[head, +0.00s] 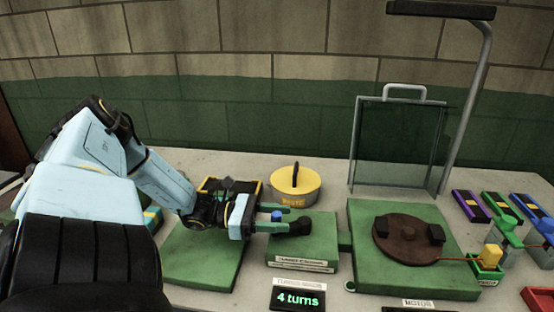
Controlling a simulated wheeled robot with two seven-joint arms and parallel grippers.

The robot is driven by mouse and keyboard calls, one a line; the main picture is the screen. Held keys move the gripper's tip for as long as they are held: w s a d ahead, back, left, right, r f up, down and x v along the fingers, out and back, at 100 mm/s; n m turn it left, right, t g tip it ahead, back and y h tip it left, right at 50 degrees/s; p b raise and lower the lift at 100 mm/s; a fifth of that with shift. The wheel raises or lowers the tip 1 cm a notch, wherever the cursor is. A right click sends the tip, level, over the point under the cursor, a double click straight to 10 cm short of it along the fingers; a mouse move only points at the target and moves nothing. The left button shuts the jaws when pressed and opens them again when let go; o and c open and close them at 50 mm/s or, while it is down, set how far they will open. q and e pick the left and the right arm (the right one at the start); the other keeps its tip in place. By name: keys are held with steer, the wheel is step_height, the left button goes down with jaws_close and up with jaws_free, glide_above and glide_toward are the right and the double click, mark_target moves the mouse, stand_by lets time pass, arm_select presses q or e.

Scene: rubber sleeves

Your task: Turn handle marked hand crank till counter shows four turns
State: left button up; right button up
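A green box (318,250) with pale labels on its front stands in the middle of the table; the label text is too small to read surely. A blue knob (277,215) and a dark handle-like piece (300,226) show at its top. The counter (298,299) in front reads "4 turns" in green. My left gripper (280,217) reaches in from the left, over the box's left edge. Its two fingers look apart, above and below the blue knob. Whether they touch the knob or the dark piece is not clear. My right gripper is not in view.
A green base (365,280) with a brown disc (407,238) stands right, behind a "MOTOR" label. A clear panel (400,145) and a tall lamp post (470,100) rise behind. A yellow round tin (295,186) sits behind the box. Coloured blocks and a yellow switch (491,254) crowd the right.

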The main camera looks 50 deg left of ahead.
arm_select(q)
steer(key=shift+s, duration=0.1)
steer(key=shift+s+a, duration=0.15)
steer(key=shift+s, duration=0.05)
steer(key=p+v, duration=0.2)
steer(key=v, duration=1)
steer(key=shift+f, duration=0.1)
steer(key=shift+s+a, duration=0.25)
steer(key=shift+a, duration=0.05)
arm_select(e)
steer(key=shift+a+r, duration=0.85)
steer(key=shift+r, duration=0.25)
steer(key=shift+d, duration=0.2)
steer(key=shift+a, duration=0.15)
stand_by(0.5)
